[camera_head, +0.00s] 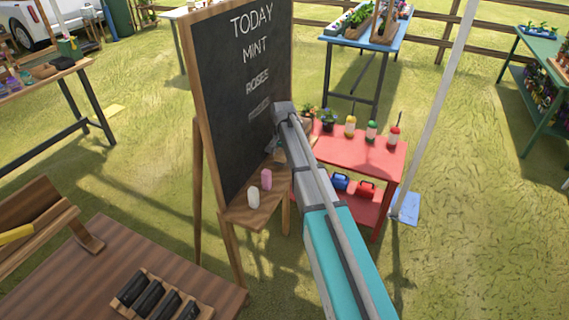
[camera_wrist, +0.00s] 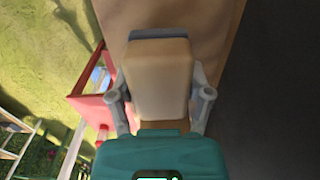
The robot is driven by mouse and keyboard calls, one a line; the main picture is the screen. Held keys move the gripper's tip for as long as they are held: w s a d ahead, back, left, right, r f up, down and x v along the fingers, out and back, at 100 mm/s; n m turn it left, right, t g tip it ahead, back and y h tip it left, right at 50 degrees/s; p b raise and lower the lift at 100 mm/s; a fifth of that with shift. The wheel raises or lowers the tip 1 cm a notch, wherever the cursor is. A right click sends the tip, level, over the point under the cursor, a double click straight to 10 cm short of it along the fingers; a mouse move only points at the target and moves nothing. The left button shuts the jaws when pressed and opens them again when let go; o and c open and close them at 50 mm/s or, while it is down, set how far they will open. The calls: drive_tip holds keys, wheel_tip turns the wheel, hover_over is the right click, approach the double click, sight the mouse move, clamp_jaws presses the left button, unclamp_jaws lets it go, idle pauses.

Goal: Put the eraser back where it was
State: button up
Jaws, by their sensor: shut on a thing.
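In the wrist view the eraser (camera_wrist: 158,82) is a pale tan block with a dark blue-grey edge at its far end. My gripper (camera_wrist: 160,97) is shut on it, one finger on each side. In the head view my gripper is mostly hidden behind my arm, close to the right part of the chalkboard (camera_head: 235,110). The board's wooden ledge (camera_head: 235,215) holds a white chalk (camera_head: 253,196) and a pink chalk (camera_head: 266,179). The ledge's right part is partly hidden by my arm. Whether the eraser touches the ledge I cannot tell.
The board reads TODAY, MINT, ROSES, with a faint smeared line below. A red table (camera_head: 365,150) with bottles and pots stands just right of the board. A brown table (camera_head: 110,275) with a rack of dark pieces is at the front left. Grass lies open at right.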

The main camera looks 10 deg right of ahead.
drive_tip(key=shift+f+b, duration=1.1)
drive_tip(key=shift+f, duration=0.3)
drive_tip(key=shift+f, duration=0.15)
drive_tip(key=o, duration=1)
drive_tip(key=shift+r, duration=0.25)
wheel_tip(320, 180, up, 12)
drive_tip(key=p, duration=1.2)
drive_tip(key=shift+s, duration=0.1)
drive_tip(key=shift+f, duration=0.1)
